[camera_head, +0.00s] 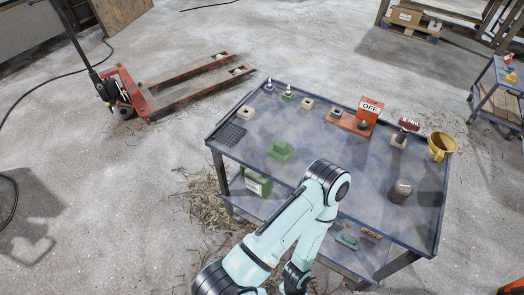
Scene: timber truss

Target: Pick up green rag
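The green rag (281,150) looks like a small folded green pad. It lies flat on the top of the dark metal table (265,173), left of the middle. Nothing covers it, and nothing is holding it. One of my arms rises from the bottom of the view, bends at the near edge of the table and comes back down. Its bend is to the right of the rag and nearer to me, apart from it. Neither of my grippers shows in the view.
A green box (257,183) sits on the lower shelf. A red pallet jack (150,95) stands on the floor behind left.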

